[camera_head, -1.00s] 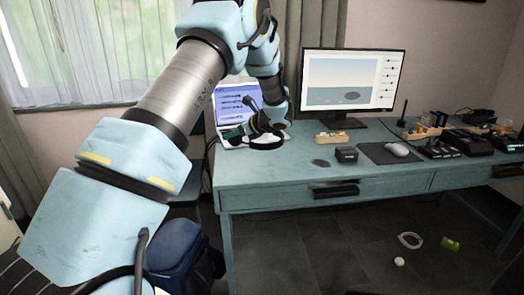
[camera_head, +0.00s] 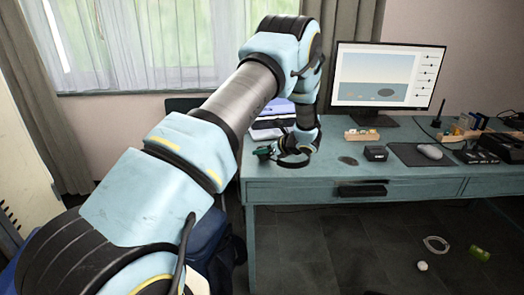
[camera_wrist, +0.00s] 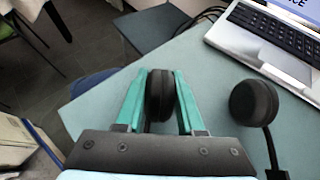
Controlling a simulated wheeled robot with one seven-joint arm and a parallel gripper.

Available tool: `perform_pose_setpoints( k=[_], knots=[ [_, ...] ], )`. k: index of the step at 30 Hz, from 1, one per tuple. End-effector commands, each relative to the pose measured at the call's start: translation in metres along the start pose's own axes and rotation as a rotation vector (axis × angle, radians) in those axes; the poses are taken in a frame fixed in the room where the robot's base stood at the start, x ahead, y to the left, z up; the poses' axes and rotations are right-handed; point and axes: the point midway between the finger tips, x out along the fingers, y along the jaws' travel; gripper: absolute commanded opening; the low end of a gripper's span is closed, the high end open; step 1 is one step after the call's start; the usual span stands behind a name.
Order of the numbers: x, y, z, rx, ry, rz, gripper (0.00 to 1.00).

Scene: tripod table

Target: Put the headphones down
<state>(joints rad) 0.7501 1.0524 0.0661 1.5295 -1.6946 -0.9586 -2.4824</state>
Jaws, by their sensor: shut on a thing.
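The black headphones (camera_head: 293,163) are at the left end of the teal desk (camera_head: 300,187), just in front of the laptop. In the wrist view one round ear cup (camera_wrist: 161,97) sits between the two teal fingers of my gripper (camera_wrist: 160,84), which is shut on it. The other ear cup (camera_wrist: 254,102) hangs to the right, over the desk top, with its band running down out of the picture. In the head view my gripper (camera_head: 265,152) is low over the desk. I cannot tell whether the headphones touch the surface.
The laptop (camera_wrist: 270,42) is close beyond the headphones. A monitor (camera_head: 388,80), a small black box (camera_head: 375,153), a mouse pad (camera_head: 408,155) and a mouse (camera_head: 429,151) stand further right. The desk's left edge is near my gripper, with floor beyond it.

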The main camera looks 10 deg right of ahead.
Motion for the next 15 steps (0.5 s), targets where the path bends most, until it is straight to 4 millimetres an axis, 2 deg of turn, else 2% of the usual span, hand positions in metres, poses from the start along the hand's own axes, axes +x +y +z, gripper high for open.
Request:
perform_pose_setpoints(
  k=[1,8,15],
  knots=[
    [0.0004,0.0001,-0.0006,0.0,0.0,0.0,0.4],
    [0.0003,0.0002,-0.0003,0.0,0.0,0.0,0.66],
    [0.0001,0.0002,0.0,0.0,0.0,0.0,0.67]
  ],
)
